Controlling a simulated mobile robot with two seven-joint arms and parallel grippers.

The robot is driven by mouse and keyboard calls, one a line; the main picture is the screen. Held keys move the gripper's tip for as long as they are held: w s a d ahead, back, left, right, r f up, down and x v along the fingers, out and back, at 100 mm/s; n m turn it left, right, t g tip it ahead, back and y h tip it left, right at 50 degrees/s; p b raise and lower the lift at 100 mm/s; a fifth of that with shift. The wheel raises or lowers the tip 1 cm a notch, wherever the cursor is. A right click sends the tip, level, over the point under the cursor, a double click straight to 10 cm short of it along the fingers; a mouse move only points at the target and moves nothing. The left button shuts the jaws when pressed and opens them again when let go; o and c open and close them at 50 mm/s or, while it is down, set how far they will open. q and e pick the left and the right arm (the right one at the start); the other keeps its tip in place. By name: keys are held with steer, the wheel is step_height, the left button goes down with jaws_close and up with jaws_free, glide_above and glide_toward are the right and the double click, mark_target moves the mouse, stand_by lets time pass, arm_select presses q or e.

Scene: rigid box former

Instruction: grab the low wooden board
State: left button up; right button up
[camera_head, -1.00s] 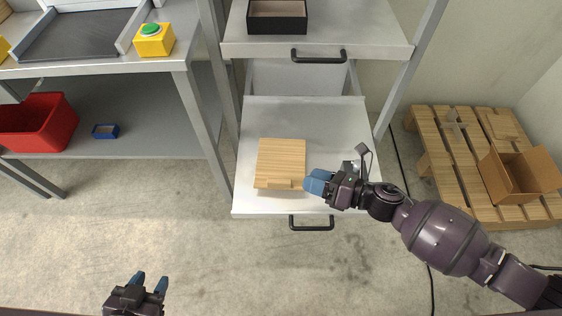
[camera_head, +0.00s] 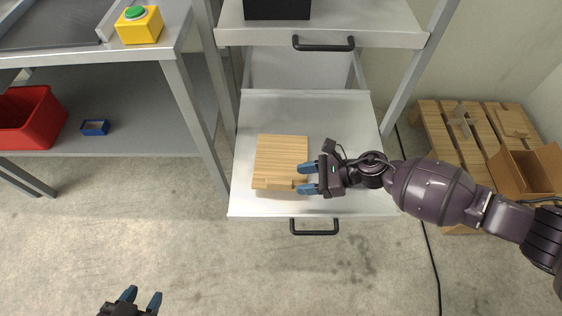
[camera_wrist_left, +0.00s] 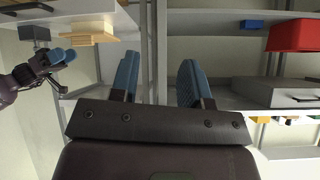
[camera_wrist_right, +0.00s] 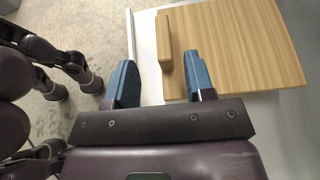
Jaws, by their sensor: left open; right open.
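The low wooden board (camera_head: 281,158) lies flat in the open drawer (camera_head: 345,118), with a small wooden grip bar (camera_head: 277,184) along its front edge. In the right wrist view the board (camera_wrist_right: 250,45) fills the upper right and its bar (camera_wrist_right: 164,42) lies beyond the fingertips, between their lines. My right gripper (camera_head: 302,179) is open at the board's front right corner; one finger is close to the bar's end. Whether it touches is unclear. My left gripper (camera_head: 141,298) is open and empty over the floor, far from the board. The left wrist view also shows the board (camera_wrist_left: 95,31).
The drawer has a black handle (camera_head: 314,228) in front. Above it is a shelf drawer with a black box (camera_head: 277,9). A bench at left carries a yellow button box (camera_head: 139,25); below are a red bin (camera_head: 30,119) and blue tray (camera_head: 95,128). A pallet (camera_head: 455,130) stands right.

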mark_target(283, 181)
steer(key=shift+b+x, duration=0.55)
steer(key=shift+x, duration=2.25)
steer(key=shift+w+d, duration=0.1)
steer(key=shift+w, duration=0.1)
jaws_close()
